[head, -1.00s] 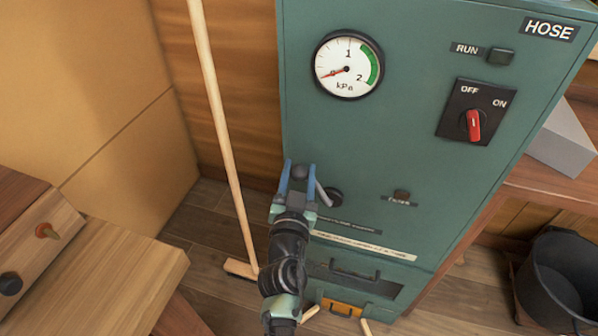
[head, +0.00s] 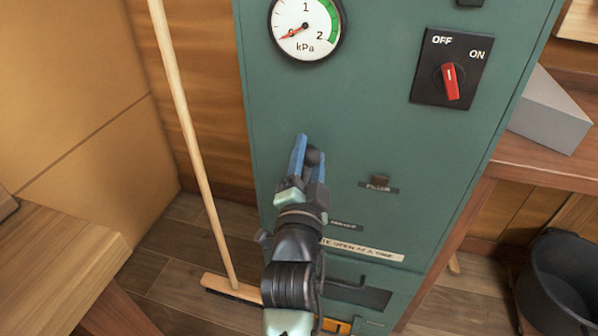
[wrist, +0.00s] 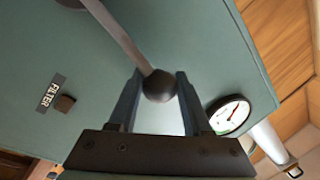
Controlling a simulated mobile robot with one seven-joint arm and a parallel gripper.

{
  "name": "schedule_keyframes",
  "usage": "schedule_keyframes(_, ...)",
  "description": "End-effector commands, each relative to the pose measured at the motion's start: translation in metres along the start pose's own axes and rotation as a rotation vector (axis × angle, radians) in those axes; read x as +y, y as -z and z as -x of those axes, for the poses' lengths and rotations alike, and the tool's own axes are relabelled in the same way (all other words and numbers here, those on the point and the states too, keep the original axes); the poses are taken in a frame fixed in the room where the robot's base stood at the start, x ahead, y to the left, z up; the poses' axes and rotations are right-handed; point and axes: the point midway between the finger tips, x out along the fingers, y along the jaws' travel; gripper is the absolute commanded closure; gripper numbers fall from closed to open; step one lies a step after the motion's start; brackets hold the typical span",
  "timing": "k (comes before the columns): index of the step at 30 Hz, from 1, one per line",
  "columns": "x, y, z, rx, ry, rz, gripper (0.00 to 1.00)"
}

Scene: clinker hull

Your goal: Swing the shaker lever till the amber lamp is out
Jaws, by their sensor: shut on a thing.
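The shaker lever is on the front of the green cabinet (head: 350,120). Its dark ball knob (head: 313,157) sits between the two blue fingers of my gripper (head: 307,150), which is shut on it. In the wrist view the knob (wrist: 159,86) is between the fingertips, with the flat grey lever bar (wrist: 122,36) running to the upper left. In the head view my gripper hides the bar and its pivot. The small lamp (head: 380,181) over the FILTER label, right of the knob, looks dull brown. It also shows in the wrist view (wrist: 65,103), without a clear glow.
A kPa gauge (head: 306,28) above has its needle near the low end. A red rotary switch (head: 450,82) is at upper right. A broom (head: 190,130) leans left of the cabinet. A wooden bench (head: 60,260) is at left, a black bucket (head: 562,285) at right.

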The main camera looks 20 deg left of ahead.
Motion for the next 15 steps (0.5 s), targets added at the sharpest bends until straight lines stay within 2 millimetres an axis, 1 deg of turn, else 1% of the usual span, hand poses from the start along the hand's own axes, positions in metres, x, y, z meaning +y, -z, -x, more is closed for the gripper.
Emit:
schedule_keyframes(1,0.009,-0.003,0.002,0.007,0.001,-0.039,1.0)
schedule_keyframes(3,0.014,0.002,0.003,0.018,0.002,-0.094,1.0)
schedule_keyframes(9,0.026,0.012,0.006,0.043,0.006,-0.226,1.0)
schedule_keyframes(15,0.034,0.017,0.007,0.058,0.009,-0.31,1.0)
